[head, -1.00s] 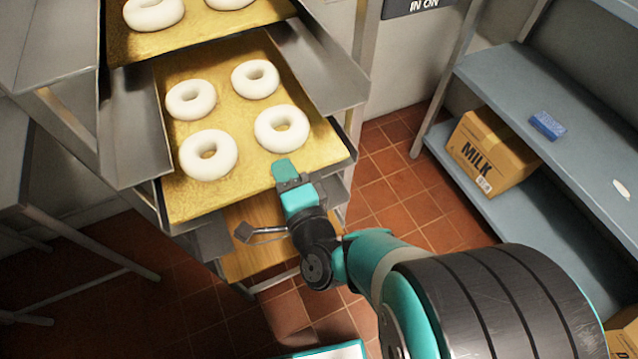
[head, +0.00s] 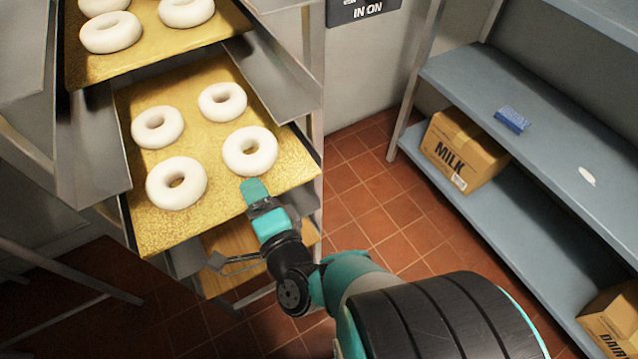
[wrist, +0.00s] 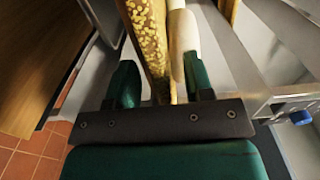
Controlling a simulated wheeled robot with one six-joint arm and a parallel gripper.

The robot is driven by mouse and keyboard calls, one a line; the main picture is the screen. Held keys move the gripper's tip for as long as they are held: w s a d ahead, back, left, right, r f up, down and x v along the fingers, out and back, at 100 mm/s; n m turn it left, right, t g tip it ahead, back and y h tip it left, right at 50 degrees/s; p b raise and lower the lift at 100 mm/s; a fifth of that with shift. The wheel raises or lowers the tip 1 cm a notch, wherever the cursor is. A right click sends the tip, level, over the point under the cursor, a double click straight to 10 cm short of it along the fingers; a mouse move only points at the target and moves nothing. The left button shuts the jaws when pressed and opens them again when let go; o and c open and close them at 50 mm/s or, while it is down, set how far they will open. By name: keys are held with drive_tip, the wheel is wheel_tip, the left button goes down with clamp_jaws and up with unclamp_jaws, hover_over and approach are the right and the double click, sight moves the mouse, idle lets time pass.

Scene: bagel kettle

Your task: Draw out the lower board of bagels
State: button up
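The lower board (head: 222,212) is a speckled golden tray in the rack. It carries several pale ring bagels, such as the bagel (head: 249,150) nearest my gripper. Its front part juts out past the rack's side rails. My gripper (head: 256,194) is at its front edge, with one teal finger above the board. The lower finger is hidden in the head view.
An upper board (head: 150,56) with bagels sits above. A wooden panel (head: 222,240) shows below the lower board. A blue-grey shelf (head: 455,75) with a milk carton (head: 462,150) stands at the right. Tiled floor (head: 375,190) is open between rack and shelf.

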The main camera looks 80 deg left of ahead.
drive_tip(key=b+v, duration=0.4)
drive_tip(key=v, duration=0.3)
drive_tip(key=shift+b, duration=0.35)
drive_tip(key=shift+r, duration=0.1)
idle(0.4)
